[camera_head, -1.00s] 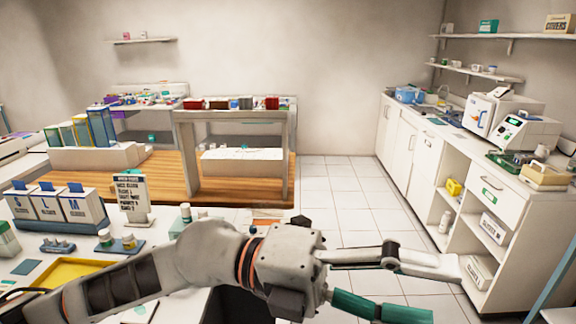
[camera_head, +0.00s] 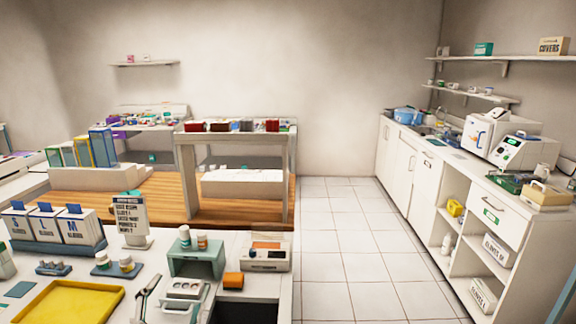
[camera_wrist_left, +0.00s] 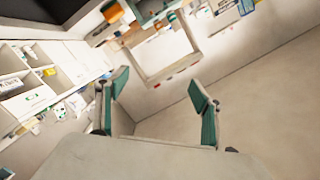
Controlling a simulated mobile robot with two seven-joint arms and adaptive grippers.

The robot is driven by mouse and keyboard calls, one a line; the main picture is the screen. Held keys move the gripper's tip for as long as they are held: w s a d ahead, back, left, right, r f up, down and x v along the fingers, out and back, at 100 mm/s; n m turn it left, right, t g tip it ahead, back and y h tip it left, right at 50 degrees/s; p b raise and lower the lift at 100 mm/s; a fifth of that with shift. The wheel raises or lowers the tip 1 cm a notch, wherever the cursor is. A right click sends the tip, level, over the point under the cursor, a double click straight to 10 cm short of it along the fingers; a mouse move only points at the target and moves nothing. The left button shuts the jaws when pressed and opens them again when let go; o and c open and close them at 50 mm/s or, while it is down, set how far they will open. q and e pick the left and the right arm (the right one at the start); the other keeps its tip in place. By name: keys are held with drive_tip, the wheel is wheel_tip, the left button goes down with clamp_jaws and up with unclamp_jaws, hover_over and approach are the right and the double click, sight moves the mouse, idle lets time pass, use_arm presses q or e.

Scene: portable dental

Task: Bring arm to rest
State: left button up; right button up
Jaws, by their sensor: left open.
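My left gripper (camera_wrist_left: 158,88) is open and empty in the left wrist view, its two green-padded fingers spread well apart. Past the fingers are the pale wall and a tilted view of the room. My right gripper is not in view.
The near counter (camera_head: 130,262) bears a yellow tray (camera_head: 72,302), a green box (camera_head: 197,258), a white device (camera_head: 264,257) and an orange block (camera_head: 233,280). A white cabinet row (camera_head: 452,190) lines the right wall. The tiled floor (camera_head: 345,240) is clear.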

use_arm(q)
drive_tip(key=s+a+f+g+y, duration=0.2)
drive_tip(key=s+a+f+g, duration=0.4)
drive_tip(key=s+f, duration=0.4)
drive_tip(key=s+a+f+g+y, duration=0.2)
drive_tip(key=s+a+f+g, duration=0.1)
drive_tip(key=s+a+f, duration=0.6)
drive_tip(key=d+f+n+t+h+b, duration=0.3)
drive_tip(key=d+f+h+b, duration=0.3)
drive_tip(key=d+f, duration=1.1)
wheel_tip(320, 180, down, 5)
drive_tip(key=shift+w+d+r+n+h, duration=0.2)
drive_tip(key=shift+w+d+n+h, duration=0.2)
drive_tip(key=shift+h, duration=0.3)
drive_tip(key=shift+w, duration=0.1)
